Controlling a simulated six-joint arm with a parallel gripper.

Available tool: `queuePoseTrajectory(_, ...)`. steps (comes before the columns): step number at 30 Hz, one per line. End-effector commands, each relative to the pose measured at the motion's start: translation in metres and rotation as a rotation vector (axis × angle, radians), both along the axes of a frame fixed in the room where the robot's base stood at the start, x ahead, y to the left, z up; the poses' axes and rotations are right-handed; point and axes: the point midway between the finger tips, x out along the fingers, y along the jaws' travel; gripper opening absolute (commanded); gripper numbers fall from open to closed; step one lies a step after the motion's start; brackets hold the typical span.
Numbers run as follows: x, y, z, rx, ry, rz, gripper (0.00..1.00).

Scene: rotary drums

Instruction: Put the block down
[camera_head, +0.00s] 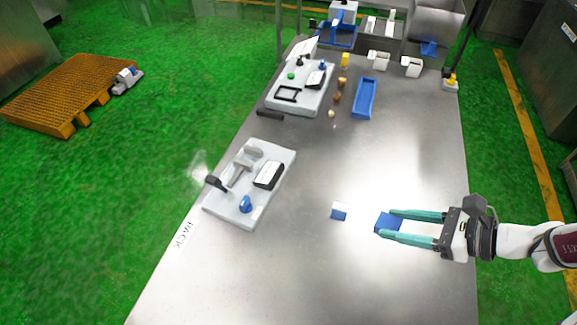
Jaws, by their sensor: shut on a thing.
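My gripper (392,225) comes in from the right, low over the near right part of the steel table (310,270). Its two green fingers are shut on a blue block (387,222), which shows between and just beyond the fingertips. I cannot tell whether the block touches the table or hangs just above it. A second, smaller block (339,211), white on top and blue on its side, sits on the table just left of the held one, with a small gap.
A second board (318,98) lies farther back. A blue tray (365,98) stands near small yellow and brown pieces. The table's front is clear.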

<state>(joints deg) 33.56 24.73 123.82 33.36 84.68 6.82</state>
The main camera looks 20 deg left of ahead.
Motion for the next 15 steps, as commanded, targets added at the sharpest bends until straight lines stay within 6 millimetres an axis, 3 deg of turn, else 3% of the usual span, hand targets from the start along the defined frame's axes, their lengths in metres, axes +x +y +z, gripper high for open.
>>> queuePoseTrajectory(3,0.026,-0.002,0.040,-0.106,0.018,-0.094,0.00)
queuePoseTrajectory(9,0.053,0.011,0.086,-0.292,0.085,-0.131,0.00)
queuePoseTrajectory(12,0.063,0.029,0.091,-0.434,0.120,-0.042,0.00)
queuePoseTrajectory(15,0.069,0.050,0.077,-0.584,0.121,0.122,0.00)
